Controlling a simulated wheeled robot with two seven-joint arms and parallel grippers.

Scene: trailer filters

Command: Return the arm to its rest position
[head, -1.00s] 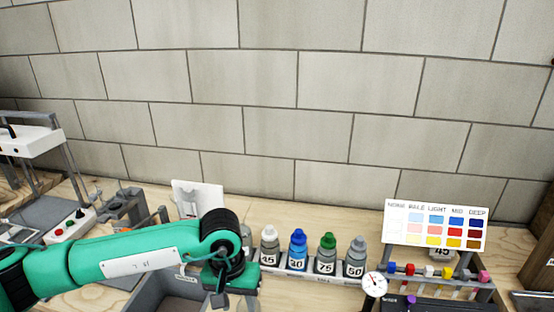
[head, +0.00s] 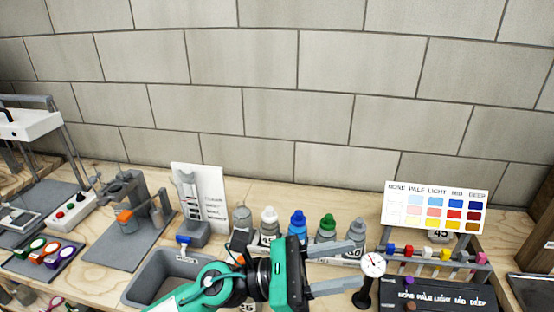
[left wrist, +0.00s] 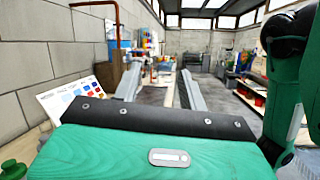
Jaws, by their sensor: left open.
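My left arm enters the head view from the bottom, and its left gripper (head: 338,268) points right with its two grey fingers spread apart and nothing between them. It hovers in front of the row of numbered bottles, hiding parts of the blue-capped bottle (head: 298,225) and the green-capped bottle (head: 326,229). The fingers reach toward the dial gauge (head: 373,265); whether they touch it cannot be told. In the left wrist view the left gripper's fingers (left wrist: 158,88) are also apart and empty. My right gripper is not in view.
A grey bin (head: 140,290) stands left of the arm. A colour chart (head: 435,208) and a rack of coloured-capped tubes (head: 440,256) stand at right. A clamp stand (head: 125,195) and a white button box (head: 72,212) are at left. The block wall closes off the back.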

